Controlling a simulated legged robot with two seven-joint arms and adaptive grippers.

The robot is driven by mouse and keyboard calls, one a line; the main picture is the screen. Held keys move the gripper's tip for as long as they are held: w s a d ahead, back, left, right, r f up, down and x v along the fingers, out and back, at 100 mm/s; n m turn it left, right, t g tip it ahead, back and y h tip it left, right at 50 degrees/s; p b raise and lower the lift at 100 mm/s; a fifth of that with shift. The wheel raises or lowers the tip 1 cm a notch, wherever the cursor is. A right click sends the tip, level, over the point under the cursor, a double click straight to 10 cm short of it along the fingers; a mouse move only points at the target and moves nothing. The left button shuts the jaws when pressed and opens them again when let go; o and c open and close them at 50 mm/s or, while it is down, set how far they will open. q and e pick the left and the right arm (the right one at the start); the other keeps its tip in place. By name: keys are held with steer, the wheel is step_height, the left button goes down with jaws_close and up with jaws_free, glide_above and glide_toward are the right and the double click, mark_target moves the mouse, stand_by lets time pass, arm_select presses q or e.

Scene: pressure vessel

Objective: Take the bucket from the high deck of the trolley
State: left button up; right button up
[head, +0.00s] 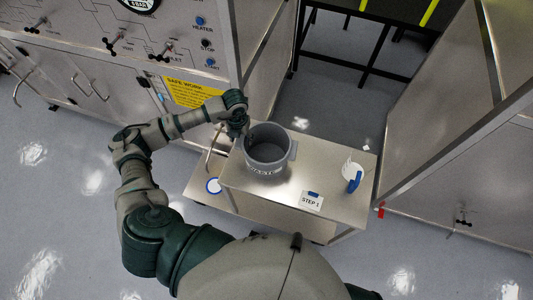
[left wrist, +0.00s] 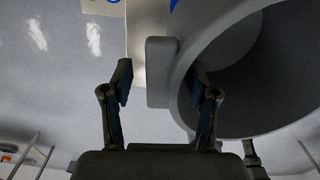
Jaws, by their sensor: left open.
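The bucket's side lug (left wrist: 160,68) shows between the fingers, and the rim lies by the right finger. I cannot tell whether a finger touches the bucket. My right gripper is out of view.
A white container with a blue part (head: 353,175) and a STEP 1 sign (head: 312,201) stand on the deck's right half. A control panel cabinet (head: 110,50) is at left, a metal cabinet (head: 460,150) at right.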

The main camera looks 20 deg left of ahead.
arm_select(q)
jaws_close()
steer(key=shift+r, duration=0.1)
